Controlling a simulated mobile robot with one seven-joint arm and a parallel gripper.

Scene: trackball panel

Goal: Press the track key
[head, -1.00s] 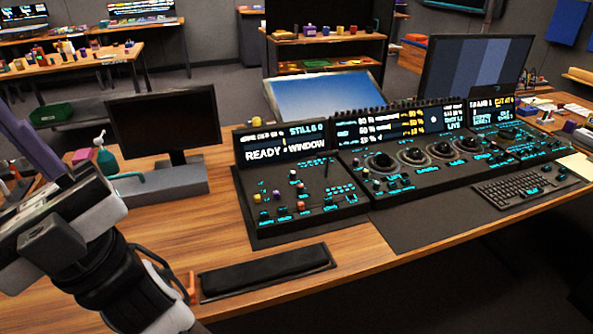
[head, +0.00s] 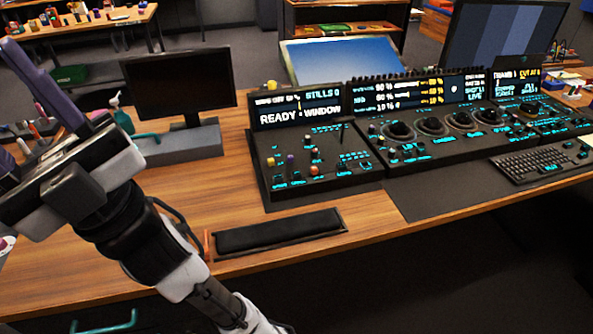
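The dark control panel stands on the wooden desk, right of centre in the head view. Its left section (head: 330,183) carries small knobs and keys with cyan labels under a screen (head: 297,113) reading "READY" and "WINDOW". Its middle section (head: 408,153) holds several dark trackballs in a row with small lit keys around them. The labels are too small to read, so I cannot tell which key is the track key. My gripper (head: 40,90) is at the far left, above the desk and well apart from the panel. Its fingertips do not show clearly.
A black padded rest (head: 278,231) lies on the desk in front of the panel. A dark monitor (head: 180,82) on a grey base stands left of the panel. A keyboard (head: 545,160) lies at the right. Bare desk (head: 225,180) shows between my arm and the panel.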

